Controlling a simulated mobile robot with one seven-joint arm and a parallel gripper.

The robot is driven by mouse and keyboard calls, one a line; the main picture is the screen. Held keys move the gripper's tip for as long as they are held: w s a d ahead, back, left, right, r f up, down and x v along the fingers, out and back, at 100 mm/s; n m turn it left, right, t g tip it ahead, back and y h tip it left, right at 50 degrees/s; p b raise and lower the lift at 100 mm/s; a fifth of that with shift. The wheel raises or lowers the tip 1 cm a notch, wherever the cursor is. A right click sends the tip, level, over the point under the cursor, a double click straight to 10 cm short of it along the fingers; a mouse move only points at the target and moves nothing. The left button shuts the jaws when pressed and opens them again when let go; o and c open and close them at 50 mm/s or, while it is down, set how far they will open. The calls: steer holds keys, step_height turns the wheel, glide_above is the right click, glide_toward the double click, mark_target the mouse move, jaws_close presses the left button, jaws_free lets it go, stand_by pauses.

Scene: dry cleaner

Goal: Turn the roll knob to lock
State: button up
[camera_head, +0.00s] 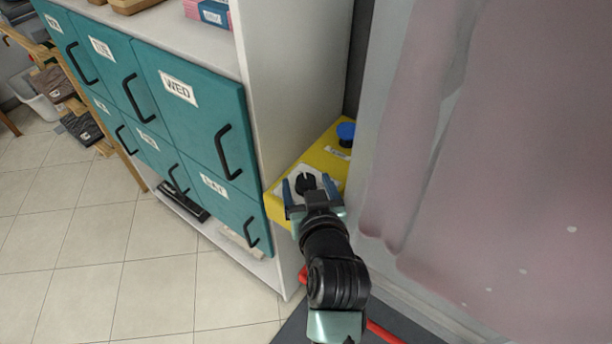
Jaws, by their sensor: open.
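A black knob (306,184) sits on a pale plate (283,198) on top of a yellow unit (322,158). My gripper (305,186) is open, with its two blue-grey fingers on either side of the knob. Whether the fingers touch the knob cannot be told from this view. The knob's base is partly hidden by my gripper. A round blue knob or button (346,132) stands farther back on the yellow unit, beside a small white label (338,152).
Teal drawers (190,110) with black handles stand in a white cabinet (290,80) left of the yellow unit. A pink curtain (500,150) hangs close on the right. Tiled floor (110,270) is open at lower left. A red bar (383,333) lies low near my arm.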

steer(key=shift+x, duration=1.05)
jaws_close()
